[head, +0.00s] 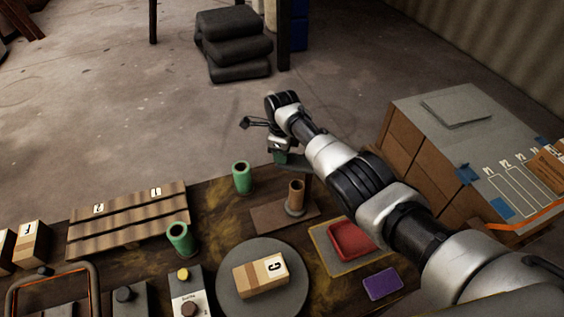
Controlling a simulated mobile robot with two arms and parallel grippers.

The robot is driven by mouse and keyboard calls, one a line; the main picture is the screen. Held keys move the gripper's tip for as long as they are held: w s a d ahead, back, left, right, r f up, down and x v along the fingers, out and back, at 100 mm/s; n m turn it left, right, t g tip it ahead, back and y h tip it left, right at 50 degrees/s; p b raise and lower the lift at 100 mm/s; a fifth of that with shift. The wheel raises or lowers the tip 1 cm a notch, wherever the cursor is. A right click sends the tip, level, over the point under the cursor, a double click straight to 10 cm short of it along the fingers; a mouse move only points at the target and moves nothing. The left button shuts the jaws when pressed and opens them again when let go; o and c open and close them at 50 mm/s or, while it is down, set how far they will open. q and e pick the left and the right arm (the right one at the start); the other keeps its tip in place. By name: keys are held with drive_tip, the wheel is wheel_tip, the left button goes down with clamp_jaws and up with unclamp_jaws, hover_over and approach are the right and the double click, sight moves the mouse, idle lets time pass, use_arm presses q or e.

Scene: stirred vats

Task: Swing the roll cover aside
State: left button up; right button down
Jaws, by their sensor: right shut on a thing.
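A brown stand board (265,219) lies on the dark work table, with a tan upright roll (296,194) on it. A dark flat piece (299,172), which looks like the roll cover, sits raised behind the tan roll. My right gripper (281,151) is at the far table edge, over the left end of that dark piece. It is shut on a small green part (281,159) there, mostly hidden by the gripper. Whether the green part belongs to the cover, I cannot tell. My left gripper is not in view.
Green hollow cylinders stand at the table's back (242,180) and left of centre (180,240). A round grey plate (233,299) bears a box marked C (261,273). A red tray (352,240) lies under my right arm. Cartons (447,130) stand at right.

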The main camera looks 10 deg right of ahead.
drive_tip(key=w+m+b, duration=0.1)
drive_tip(key=b, duration=0.1)
drive_tip(key=w+d+m+b, duration=0.1)
drive_tip(key=m, duration=0.1)
drive_tip(key=shift+w+d+f+b, duration=0.1)
drive_tip(key=shift+f+b, duration=0.1)
drive_tip(key=shift+b, duration=0.15)
drive_tip(key=m+b, duration=0.1)
drive_tip(key=w+d+m+b, duration=0.1)
drive_tip(key=shift+r+m, duration=0.25)
drive_tip(key=shift+m, duration=0.05)
drive_tip(key=shift+d, duration=0.1)
drive_tip(key=c, duration=0.8)
unclamp_jaws()
drive_tip(key=shift+c, duration=0.2)
drive_tip(key=shift+r, duration=0.1)
